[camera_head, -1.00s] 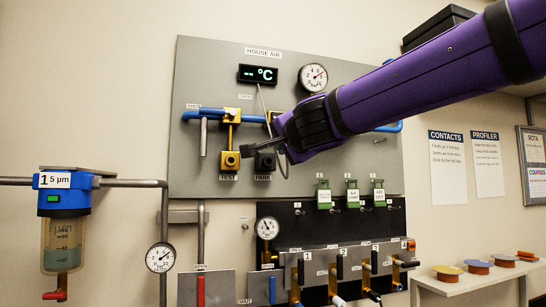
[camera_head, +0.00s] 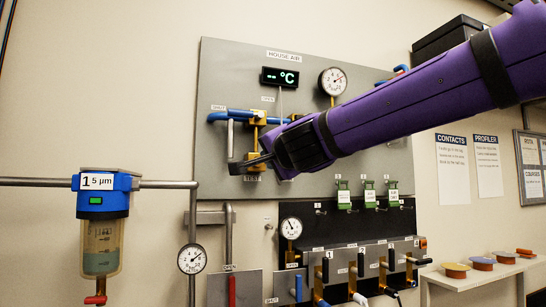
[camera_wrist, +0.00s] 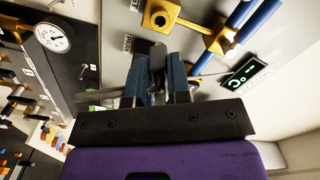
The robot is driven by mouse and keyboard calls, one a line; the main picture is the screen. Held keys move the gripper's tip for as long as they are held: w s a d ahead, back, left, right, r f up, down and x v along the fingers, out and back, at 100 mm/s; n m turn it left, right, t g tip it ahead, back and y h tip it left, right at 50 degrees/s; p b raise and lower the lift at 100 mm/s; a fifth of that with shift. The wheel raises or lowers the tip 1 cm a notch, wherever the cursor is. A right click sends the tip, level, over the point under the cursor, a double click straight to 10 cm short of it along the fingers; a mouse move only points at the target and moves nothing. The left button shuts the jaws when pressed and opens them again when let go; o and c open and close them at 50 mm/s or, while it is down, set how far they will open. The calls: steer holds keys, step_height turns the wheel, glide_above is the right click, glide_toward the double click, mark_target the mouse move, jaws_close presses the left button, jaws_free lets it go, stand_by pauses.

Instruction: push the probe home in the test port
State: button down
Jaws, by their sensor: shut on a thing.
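My gripper (camera_head: 262,160) is at the lower part of the grey panel, in front of the gold test port (camera_head: 254,168), which it largely covers. The TEST label shows just below. In the wrist view the gripper (camera_wrist: 160,82) is shut on the dark probe (camera_wrist: 157,56), mostly hidden between the fingers. The gold test port (camera_wrist: 160,14) shows in that view with a dark round opening, beyond the fingertips. The probe looks apart from the port there, but its tip is hard to make out.
A blue pipe (camera_head: 228,116) and gold valve fittings lie close above the gripper. The °C display (camera_head: 283,77) and a gauge (camera_head: 332,81) sit higher on the panel. Green tags (camera_head: 343,194) hang at lower right. A filter bowl (camera_head: 102,235) stands at left.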

steer(key=shift+x, duration=2.55)
steer(key=shift+x, duration=1.1)
steer(key=c, duration=1)
jaws_free()
steer(key=shift+c, duration=0.2)
steer(key=shift+c, duration=0.2)
steer(key=shift+s+d, duration=0.1)
steer(key=shift+s, duration=0.05)
steer(key=v, duration=0.6)
steer(key=shift+s, duration=0.35)
